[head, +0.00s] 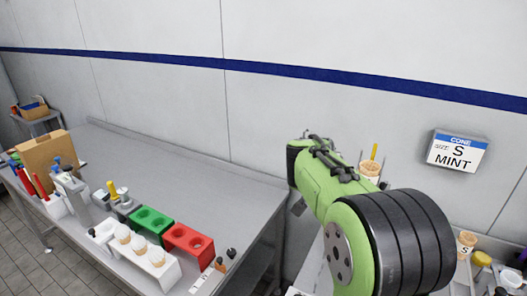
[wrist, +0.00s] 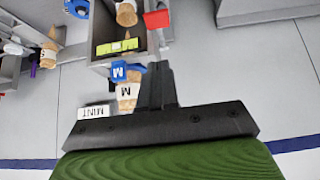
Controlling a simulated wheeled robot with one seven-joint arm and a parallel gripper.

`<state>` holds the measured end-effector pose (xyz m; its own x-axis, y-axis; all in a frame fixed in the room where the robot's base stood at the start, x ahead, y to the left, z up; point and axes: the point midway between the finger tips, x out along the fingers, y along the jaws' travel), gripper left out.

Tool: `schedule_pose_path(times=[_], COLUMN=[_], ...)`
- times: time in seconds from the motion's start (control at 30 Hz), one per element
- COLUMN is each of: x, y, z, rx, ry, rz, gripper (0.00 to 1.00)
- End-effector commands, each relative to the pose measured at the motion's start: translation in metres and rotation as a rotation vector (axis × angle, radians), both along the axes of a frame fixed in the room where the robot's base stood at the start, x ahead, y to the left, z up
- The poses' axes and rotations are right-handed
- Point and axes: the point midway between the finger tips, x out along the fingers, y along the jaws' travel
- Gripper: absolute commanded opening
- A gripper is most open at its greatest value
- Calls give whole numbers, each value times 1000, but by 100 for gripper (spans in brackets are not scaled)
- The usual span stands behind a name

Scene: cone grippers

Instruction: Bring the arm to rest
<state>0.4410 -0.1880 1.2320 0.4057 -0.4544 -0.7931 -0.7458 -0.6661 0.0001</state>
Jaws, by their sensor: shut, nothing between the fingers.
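My gripper (wrist: 157,85) shows in the wrist view as a dark wide body with two narrow fingers together. It is shut with nothing between the fingers. My green and black arm reaches up across the right of the head view, raised in front of the wall; my fingers are not clear there. In the wrist view, a cone with a white M label (wrist: 127,92) appears just left of the fingers; whether they touch it I cannot tell. A blue M tag (wrist: 122,72) is beside that cone.
The steel table (head: 190,170) at left has bare room at its back. A green block (head: 148,222), a red block (head: 190,245) and a white cone holder (head: 150,265) stand at its front. A mint sign (head: 457,152) hangs on the wall, right of my arm.

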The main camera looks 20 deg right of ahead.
Motion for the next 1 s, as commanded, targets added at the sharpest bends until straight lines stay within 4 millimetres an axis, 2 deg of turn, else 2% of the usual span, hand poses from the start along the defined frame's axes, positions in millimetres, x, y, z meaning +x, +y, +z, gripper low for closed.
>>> schedule_pose_path(times=[0.13, 0.23, 0.3, 0.37, 0.4, 0.5, 0.63, 0.7, 0.77, 1.0], x=[-8, -38, -72, -104, -127, -181, -235, -252, -259, -260], y=[9, 41, 72, 97, 112, 147, 176, 184, 187, 188], z=[6, 20, 28, 28, 27, 15, -6, -15, -19, -20], rx=[3, 16, 28, 39, 46, 58, 67, 68, 69, 70], ry=[1, 18, 39, 60, 73, 105, 137, 148, 151, 155], rz=[28, 137, 249, 350, 417, 587, 758, 812, 836, 843], gripper=[0, 0, 0, 0, 0, 0, 0, 0, 0, 0])
